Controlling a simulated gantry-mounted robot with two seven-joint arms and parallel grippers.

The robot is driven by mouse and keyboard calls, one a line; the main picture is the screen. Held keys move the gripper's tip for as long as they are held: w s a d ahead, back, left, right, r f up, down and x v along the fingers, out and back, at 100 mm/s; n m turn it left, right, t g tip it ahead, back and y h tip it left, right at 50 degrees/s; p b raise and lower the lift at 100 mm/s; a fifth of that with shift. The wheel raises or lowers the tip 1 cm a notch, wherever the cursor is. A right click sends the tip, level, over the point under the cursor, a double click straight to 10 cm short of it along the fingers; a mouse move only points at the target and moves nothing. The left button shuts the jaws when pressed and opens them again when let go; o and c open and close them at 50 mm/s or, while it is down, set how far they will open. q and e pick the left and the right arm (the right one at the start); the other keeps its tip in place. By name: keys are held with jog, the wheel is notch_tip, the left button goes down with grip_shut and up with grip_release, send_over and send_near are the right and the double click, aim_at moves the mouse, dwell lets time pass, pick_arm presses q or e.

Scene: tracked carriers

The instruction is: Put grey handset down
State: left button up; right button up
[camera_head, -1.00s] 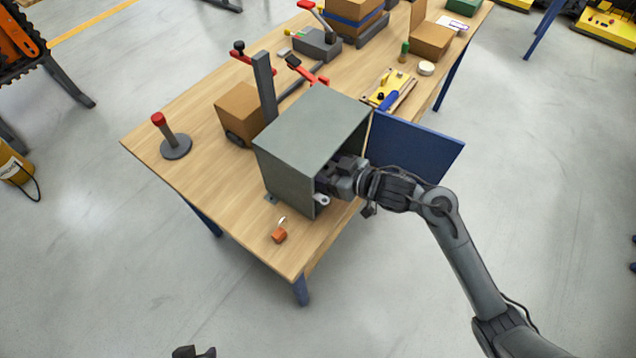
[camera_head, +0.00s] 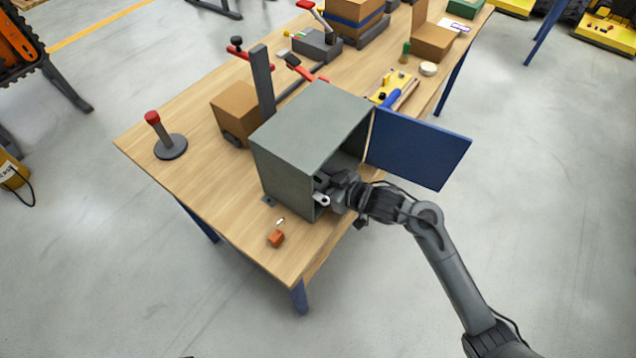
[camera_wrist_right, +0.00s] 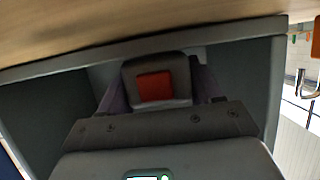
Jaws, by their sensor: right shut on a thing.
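The grey handset (camera_wrist_right: 158,66), a grey block with a red square on its face, shows between the fingers of my right gripper (camera_wrist_right: 160,92) in the right wrist view. The gripper is shut on it. In the head view my right gripper (camera_head: 332,186) is at the open front of a grey metal cabinet (camera_head: 308,130). The handset cannot be made out clearly there. The cabinet's walls (camera_wrist_right: 262,85) surround the gripper in the wrist view. My left gripper is not in view.
A small orange block (camera_head: 276,239) lies near the wooden table's (camera_head: 215,195) front corner. A red-topped post (camera_head: 165,140) and a cardboard box (camera_head: 233,107) stand to the left.

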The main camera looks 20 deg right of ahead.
jog(key=shift+f, duration=0.1)
jog(key=o, duration=1.2)
